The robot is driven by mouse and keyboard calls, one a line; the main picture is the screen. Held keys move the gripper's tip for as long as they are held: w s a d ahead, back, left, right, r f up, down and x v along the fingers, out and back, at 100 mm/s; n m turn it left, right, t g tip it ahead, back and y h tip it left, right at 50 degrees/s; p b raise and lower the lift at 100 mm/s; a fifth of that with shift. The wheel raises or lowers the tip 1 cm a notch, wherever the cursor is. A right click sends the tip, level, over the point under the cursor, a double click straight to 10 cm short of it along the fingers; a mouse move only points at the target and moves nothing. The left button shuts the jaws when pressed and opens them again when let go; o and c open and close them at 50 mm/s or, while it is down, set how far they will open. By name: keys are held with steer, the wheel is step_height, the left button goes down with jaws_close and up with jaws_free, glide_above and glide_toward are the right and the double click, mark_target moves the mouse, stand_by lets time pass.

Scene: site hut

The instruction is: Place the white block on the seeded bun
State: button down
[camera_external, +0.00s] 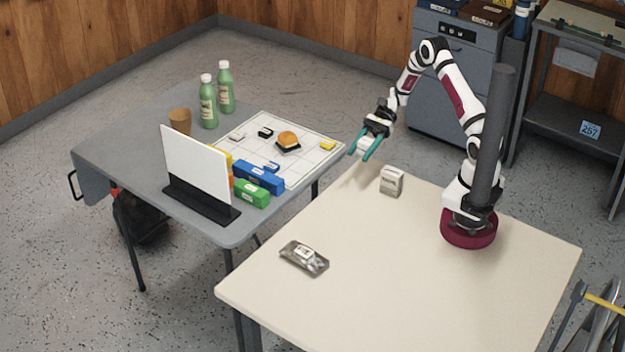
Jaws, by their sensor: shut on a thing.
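The bun (288,138) has a rounded orange-brown top and sits over a dark layer on the white gridded board; its seeds are too small to make out. A small white block (236,137) lies on the board, left of the bun. My gripper (359,156), with teal fingers, is in the air to the right of the board, near the gap between the two tables. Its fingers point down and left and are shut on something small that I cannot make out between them.
Blue and green boxes (252,193) and an upright white panel (196,165) stand in front. Green bottles (208,102) stand behind. A small carton (391,181) and foil pack (304,258) are on the cream table.

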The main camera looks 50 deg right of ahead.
steer(key=w+d+r+m+t+h, duration=0.2)
steer(key=w+d+m+t+h, duration=0.15)
steer(key=w, duration=0.55)
steer(key=w+d+r+m+t+h, duration=0.2)
steer(key=w+d+m+t, duration=0.25)
steer(key=w, duration=0.35)
steer(key=w+d+r+m+t+h, duration=0.25)
steer(key=w+m+t, duration=0.2)
steer(key=w, duration=0.45)
glide_above(288, 138)
steer(key=w+d, duration=0.1)
steer(key=w, duration=0.2)
steer(key=shift+m, duration=0.45)
steer(key=f, duration=0.6)
steer(key=shift+w+d+f, duration=0.15)
steer(key=shift+w+f, duration=0.05)
steer(key=f, duration=0.4)
steer(key=shift+w+a, duration=0.2)
steer(key=shift+a, duration=0.1)
steer(key=shift+f, duration=0.25)
steer(key=shift+c, duration=1.6)
jaws_free()
steer(key=shift+f, duration=0.1)
